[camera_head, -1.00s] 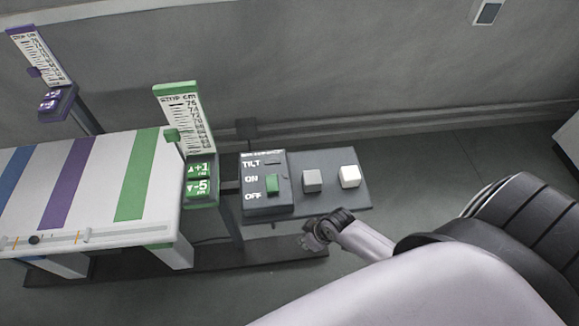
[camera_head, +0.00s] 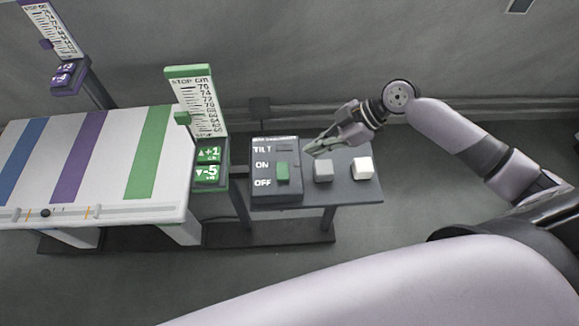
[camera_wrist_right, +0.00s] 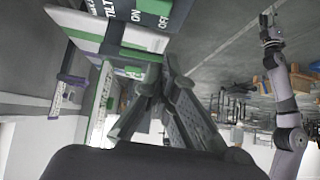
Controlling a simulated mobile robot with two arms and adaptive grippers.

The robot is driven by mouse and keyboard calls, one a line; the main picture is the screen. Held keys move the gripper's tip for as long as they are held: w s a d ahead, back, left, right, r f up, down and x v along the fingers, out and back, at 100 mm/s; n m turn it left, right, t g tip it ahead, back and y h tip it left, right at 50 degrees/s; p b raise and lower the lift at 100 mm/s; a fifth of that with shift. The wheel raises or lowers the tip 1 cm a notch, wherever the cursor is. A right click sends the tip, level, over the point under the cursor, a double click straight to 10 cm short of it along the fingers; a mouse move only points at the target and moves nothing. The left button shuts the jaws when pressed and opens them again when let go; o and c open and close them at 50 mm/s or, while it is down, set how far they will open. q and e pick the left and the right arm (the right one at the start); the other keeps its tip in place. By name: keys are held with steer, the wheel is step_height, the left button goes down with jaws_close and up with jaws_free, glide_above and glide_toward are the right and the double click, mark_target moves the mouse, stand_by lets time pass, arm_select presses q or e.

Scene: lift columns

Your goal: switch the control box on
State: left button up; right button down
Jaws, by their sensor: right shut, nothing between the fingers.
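The dark control box (camera_head: 261,193) stands on a small grey shelf (camera_head: 345,189) and bears the labels TILT, ON and OFF. Its green switch (camera_head: 282,172) sits beside ON and OFF; I cannot tell its position. My right gripper (camera_head: 309,149) is shut and empty, just right of the box's upper edge and above the shelf. In the right wrist view its fingers (camera_wrist_right: 150,82) meet in the middle, and part of the box (camera_wrist_right: 151,12) shows upside down at the top. My left gripper (camera_wrist_right: 268,22) seems to show small and dark there, its jaws unclear.
A grey block (camera_head: 324,171) and a white block (camera_head: 362,168) sit on the shelf, right of the box. A green column with +1 and -5 buttons (camera_head: 208,165) stands close left. A striped table (camera_head: 125,190) is further left, with a purple column (camera_head: 68,76) behind.

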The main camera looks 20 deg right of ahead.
steer(key=shift+r, duration=0.15)
steer(key=shift+a, duration=0.1)
steer(key=p, duration=0.3)
glide_above(287, 177)
step_height(287, 177, down, 6)
steer(key=shift+f, duration=0.1)
step_height(287, 177, down, 4)
steer(key=shift+a+r+p, duration=0.1)
steer(key=shift+r+p, duration=0.05)
steer(key=shift+p, duration=0.4)
steer(key=shift+f, duration=0.6)
